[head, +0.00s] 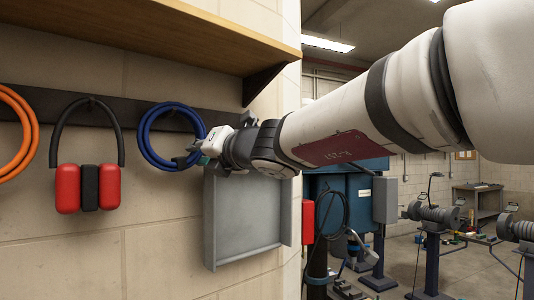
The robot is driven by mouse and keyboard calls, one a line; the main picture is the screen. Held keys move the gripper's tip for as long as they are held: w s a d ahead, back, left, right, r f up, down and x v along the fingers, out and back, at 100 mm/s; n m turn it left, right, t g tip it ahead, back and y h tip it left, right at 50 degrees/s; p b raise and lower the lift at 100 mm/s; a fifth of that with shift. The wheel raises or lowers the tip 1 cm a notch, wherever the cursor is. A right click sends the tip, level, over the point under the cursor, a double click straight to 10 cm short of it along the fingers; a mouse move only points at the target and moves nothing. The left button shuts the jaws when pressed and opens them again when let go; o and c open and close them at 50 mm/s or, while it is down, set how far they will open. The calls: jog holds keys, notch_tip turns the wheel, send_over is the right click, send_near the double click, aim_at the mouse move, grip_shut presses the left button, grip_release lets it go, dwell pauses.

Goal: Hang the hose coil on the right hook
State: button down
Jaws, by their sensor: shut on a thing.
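The blue hose coil (143,137) is a ring of several turns. It is upright in front of the right part of the dark wall rail, with its top overlapping the rail. My gripper (196,153) is shut on the coil's lower right side. The right hook is not clear behind the top of the coil, and I cannot tell whether the coil rests on it or is only held by my gripper.
Red and black ear defenders (90,187) hang from the dark rail (125,117) left of the coil. An orange coil (27,125) is at the left edge. A wooden shelf (160,35) juts out above. A grey panel (248,215) is below my gripper.

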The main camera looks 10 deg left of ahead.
jog(key=shift+r, duration=0.1)
jog(key=c, duration=1.3)
grip_release()
jog(key=shift+c, duration=0.2)
